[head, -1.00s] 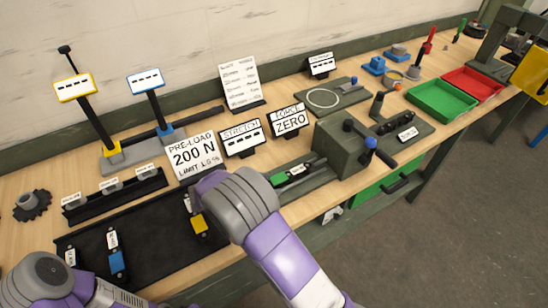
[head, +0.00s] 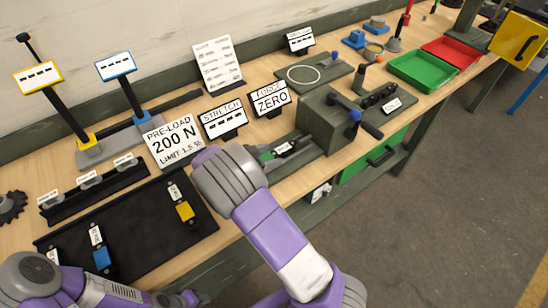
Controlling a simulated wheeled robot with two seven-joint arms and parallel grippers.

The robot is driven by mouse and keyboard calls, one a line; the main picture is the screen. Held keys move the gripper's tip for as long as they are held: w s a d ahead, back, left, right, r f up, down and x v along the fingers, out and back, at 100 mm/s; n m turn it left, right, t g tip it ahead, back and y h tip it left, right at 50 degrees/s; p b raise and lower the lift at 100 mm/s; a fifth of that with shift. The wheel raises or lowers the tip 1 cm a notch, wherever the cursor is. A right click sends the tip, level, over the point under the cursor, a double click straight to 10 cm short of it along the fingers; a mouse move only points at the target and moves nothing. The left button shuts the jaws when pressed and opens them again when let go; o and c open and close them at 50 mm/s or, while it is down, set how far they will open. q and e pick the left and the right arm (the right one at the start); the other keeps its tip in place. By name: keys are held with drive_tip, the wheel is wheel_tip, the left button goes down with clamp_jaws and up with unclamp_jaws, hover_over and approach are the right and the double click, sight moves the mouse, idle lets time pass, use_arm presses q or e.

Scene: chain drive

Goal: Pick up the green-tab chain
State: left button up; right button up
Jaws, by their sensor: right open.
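A green-tab chain (head: 266,155), with a white label beside it, lies in the grey-green bench fixture. Its left end is close to my right wrist in the picture. My right gripper (head: 210,163) is over the middle of the bench, left of the green tab. The rounded grey wrist shell hides most of it, and I see nothing held. My left arm is at the lower left, with its gripper out of sight.
A black mat (head: 140,225) holds a yellow-tab piece (head: 185,211) and a blue-tab piece (head: 102,258). A pre-load sign (head: 174,142) and other signs stand behind. The fixture block (head: 325,120) with its lever rises right of the green tab. Green (head: 420,72) and red trays lie far right.

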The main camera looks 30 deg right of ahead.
clamp_jaws()
drive_tip(key=shift+r, duration=0.15)
